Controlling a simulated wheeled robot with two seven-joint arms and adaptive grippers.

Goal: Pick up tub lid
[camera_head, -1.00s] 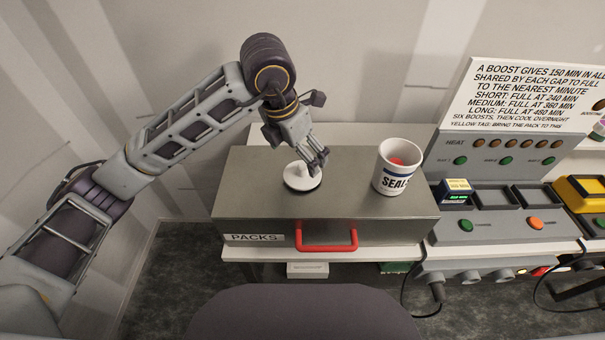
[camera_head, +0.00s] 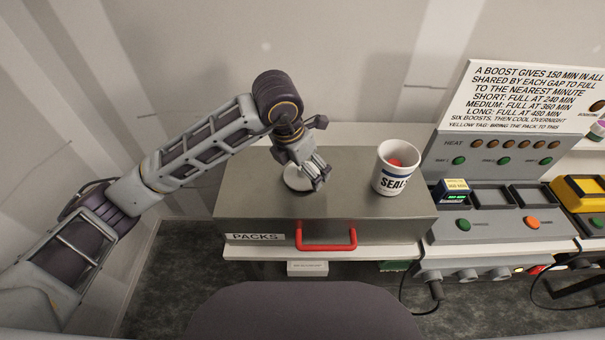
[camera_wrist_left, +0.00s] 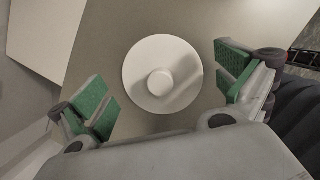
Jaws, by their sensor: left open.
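The tub lid (camera_head: 291,181) is a white disc with a raised round knob, lying on top of the grey PACKS drawer box. In the left wrist view the lid (camera_wrist_left: 143,62) lies beyond and between the fingers, with its knob near the centre. My left gripper (camera_head: 318,176) is open above the lid and hides part of it in the head view. In the wrist view the green pads of my left gripper (camera_wrist_left: 166,90) are wide apart and touch nothing. My right gripper is not in view.
A white tub labelled SEALS (camera_head: 388,180) with something red inside stands right of the lid on the grey drawer box (camera_head: 235,200). The box has a red handle (camera_head: 327,246). A grey charging station (camera_head: 490,228) holding a pack (camera_head: 455,188) stands further right.

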